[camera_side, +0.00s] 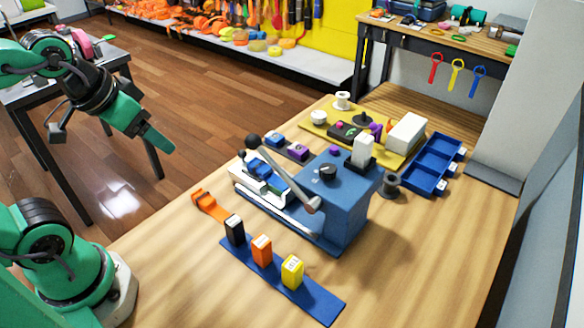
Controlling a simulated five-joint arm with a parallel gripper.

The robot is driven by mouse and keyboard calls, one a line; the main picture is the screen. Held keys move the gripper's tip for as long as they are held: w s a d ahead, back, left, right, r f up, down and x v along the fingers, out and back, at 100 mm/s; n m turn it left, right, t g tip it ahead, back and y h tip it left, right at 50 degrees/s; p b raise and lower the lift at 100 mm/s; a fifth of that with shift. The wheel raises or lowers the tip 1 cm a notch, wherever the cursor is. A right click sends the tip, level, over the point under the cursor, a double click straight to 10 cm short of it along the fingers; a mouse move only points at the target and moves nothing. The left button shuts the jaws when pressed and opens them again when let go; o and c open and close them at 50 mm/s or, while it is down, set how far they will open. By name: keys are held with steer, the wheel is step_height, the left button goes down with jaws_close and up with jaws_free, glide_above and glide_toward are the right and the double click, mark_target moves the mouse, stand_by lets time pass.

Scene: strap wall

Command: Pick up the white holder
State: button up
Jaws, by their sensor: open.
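A white upright block (363,148), which looks like the white holder, stands in a black base beside the top of the blue machine (345,205). A lower, wider white block (408,132) lies behind it on the yellow mat, so I cannot be certain which is meant. My gripper (158,143) hangs in the air at the upper left, over the wooden floor, far from both white blocks. It is open, and nothing shows in it. Its fingers are seen nearly edge-on, so the gap is hard to make out.
A lever with a dark knob (254,141) rises from the machine. Black (235,230), orange (262,249) and yellow (292,272) blocks stand on a blue strip in front. A blue tray (428,178) lies at right. The table's front left is clear.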

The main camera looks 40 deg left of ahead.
steer(key=shift+c, duration=1.4)
steer(key=shift+r, duration=0.1)
steer(key=w+d+r+g, duration=0.1)
steer(key=w+d+r, duration=0.4)
steer(key=w, duration=0.4)
steer(key=g, duration=0.5)
glide_above(366, 138)
steer(key=f, duration=0.4)
steer(key=shift+s+a+f, duration=0.15)
steer(key=shift+a+f, duration=0.15)
steer(key=shift+f, duration=0.1)
steer(key=shift+d+f, duration=0.25)
steer(key=shift+d, duration=0.05)
